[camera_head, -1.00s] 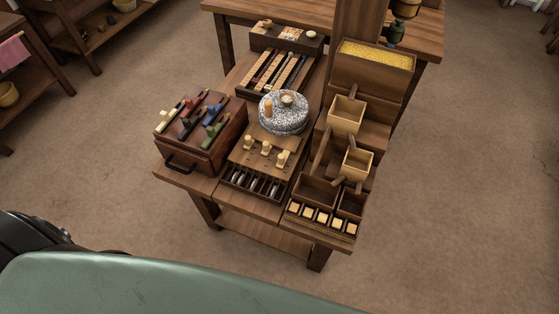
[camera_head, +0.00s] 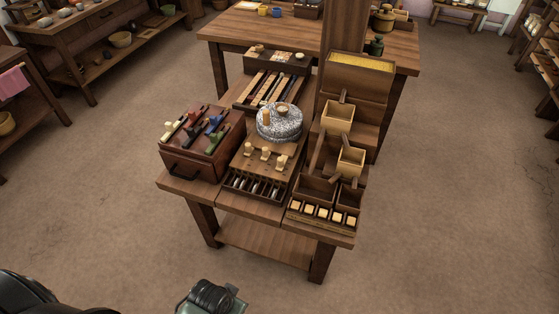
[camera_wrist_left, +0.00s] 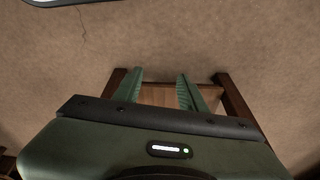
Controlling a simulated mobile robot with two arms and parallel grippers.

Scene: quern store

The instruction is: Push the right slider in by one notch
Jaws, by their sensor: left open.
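Three pale knobs stand in a row on a sloping wooden board (camera_head: 262,168) in front of the grey speckled quern stone (camera_head: 281,126). The rightmost knob (camera_head: 280,162) looks like the right slider, though its slot and notches are too small to make out. In the left wrist view my left gripper (camera_wrist_left: 160,82) is open with nothing between its green fingers. It is apart from the knobs, over the floor and the stand's low shelf (camera_wrist_left: 165,96). My right gripper is in neither view.
A dark red box (camera_head: 203,160) with coloured levers stands left of the board. Stepped wooden bins (camera_head: 316,187) and a row of pale blocks stand at the right. A larger table (camera_head: 270,27) is behind. The floor in front is clear.

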